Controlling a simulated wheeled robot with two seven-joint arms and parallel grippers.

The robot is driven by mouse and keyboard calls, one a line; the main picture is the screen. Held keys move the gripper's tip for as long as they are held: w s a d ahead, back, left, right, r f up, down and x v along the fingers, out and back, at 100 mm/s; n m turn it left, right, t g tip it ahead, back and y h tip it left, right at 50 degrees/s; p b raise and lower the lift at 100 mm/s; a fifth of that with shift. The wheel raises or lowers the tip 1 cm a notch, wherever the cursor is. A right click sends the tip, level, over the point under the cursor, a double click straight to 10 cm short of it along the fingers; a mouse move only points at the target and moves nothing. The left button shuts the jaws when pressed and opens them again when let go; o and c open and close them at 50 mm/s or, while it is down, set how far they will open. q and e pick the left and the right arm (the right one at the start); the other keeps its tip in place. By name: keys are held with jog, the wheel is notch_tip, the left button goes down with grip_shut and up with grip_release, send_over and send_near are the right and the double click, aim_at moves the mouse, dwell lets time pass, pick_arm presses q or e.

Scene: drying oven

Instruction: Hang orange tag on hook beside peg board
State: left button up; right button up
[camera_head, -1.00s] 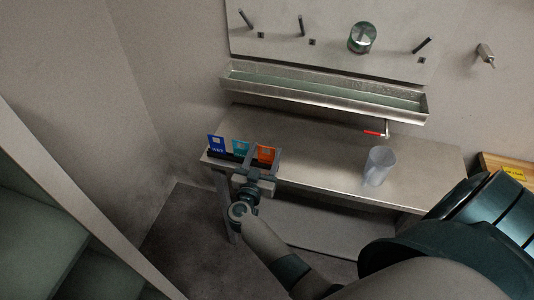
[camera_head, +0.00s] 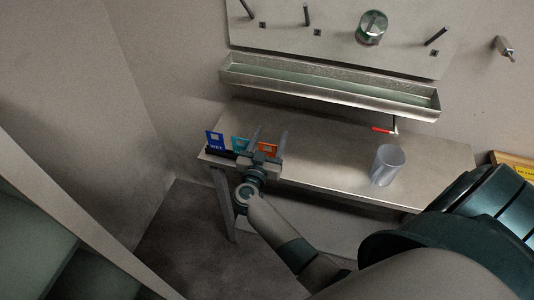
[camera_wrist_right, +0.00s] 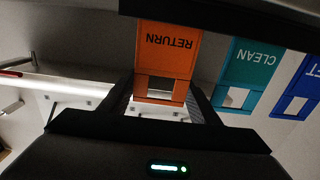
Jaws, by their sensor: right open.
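The orange tag (camera_head: 267,148) stands in a dark holder at the left end of the steel bench, right of a teal tag and a blue tag. In the right wrist view the orange tag (camera_wrist_right: 168,58) reads RETURN and shows between the two fingers. My right gripper (camera_head: 269,134) is open around or just in front of it; I cannot tell whether the fingers touch it. The peg board (camera_head: 340,40) is on the back wall with several pegs. A hook (camera_head: 505,48) sticks out of the wall to its right. My left gripper is not in view.
The teal tag (camera_head: 240,144) and blue tag (camera_head: 214,140) stand close left of the gripper. A clear beaker (camera_head: 387,165) stands on the bench (camera_head: 320,150), below a red-handled tap (camera_head: 384,129). A metal trough (camera_head: 330,90) runs above the bench.

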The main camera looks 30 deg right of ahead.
jog(key=shift+d+r, duration=0.1)
jog(key=shift+r, duration=0.05)
jog(key=c, duration=1.1)
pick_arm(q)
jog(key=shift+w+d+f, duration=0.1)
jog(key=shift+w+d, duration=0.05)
pick_arm(e)
jog(key=shift+o, duration=0.2)
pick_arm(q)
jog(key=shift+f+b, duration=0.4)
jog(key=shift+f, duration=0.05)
pick_arm(e)
jog(key=s+d+r, duration=0.4)
jog(key=s+r, duration=0.6)
jog(key=r, duration=0.1)
jog(key=shift+s+d, duration=0.3)
jog(key=shift+d, duration=0.1)
